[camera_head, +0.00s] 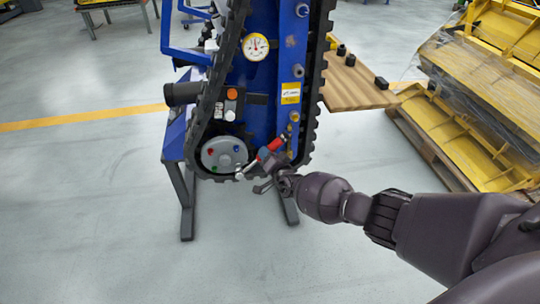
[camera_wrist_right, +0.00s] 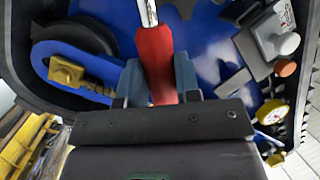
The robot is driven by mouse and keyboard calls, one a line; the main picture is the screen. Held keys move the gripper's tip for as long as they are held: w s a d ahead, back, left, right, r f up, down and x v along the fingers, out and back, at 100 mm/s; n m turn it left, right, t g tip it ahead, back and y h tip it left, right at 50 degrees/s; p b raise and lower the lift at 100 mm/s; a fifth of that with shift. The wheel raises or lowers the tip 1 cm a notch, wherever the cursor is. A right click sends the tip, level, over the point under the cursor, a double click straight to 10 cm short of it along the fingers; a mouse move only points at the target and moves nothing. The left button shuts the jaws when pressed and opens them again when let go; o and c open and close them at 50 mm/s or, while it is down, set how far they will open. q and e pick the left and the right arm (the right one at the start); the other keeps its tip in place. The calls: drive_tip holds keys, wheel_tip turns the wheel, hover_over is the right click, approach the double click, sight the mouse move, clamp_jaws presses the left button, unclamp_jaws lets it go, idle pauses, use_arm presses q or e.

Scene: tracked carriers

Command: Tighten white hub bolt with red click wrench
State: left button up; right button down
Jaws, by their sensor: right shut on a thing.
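The grey round hub (camera_head: 222,157) sits at the lower end of the blue tracked carrier. Red, blue and green bolts show on its face. The white bolt cannot be made out clearly; the wrench head lies over the hub's lower right edge. My right gripper (camera_head: 266,166) is shut on the red handle of the click wrench (camera_head: 274,145), right of the hub. In the right wrist view the red handle (camera_wrist_right: 156,62) stands between the two fingers, with its silver shaft running up out of the picture. Whether the wrench head is seated on a bolt cannot be told. My left gripper is not in view.
Black rubber track (camera_head: 316,85) frames the blue carrier body. A dial gauge (camera_head: 255,46) and an orange button (camera_head: 232,94) sit above the hub. A wooden board with black blocks (camera_head: 352,82) and yellow parts on pallets (camera_head: 440,130) stand to the right. The floor at left is clear.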

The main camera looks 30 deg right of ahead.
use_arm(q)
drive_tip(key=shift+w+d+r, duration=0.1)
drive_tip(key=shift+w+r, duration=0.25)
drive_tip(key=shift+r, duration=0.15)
use_arm(e)
drive_tip(key=shift+s+a+f+n, duration=0.15)
drive_tip(key=shift+a+f+n, duration=0.05)
drive_tip(key=shift+f+n, duration=0.1)
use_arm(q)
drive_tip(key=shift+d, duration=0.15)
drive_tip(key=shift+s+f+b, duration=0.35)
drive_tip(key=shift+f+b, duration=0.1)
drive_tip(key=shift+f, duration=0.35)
use_arm(e)
drive_tip(key=shift+d+f+m, duration=0.35)
drive_tip(key=shift+d+m, duration=0.1)
drive_tip(key=shift+m, duration=0.15)
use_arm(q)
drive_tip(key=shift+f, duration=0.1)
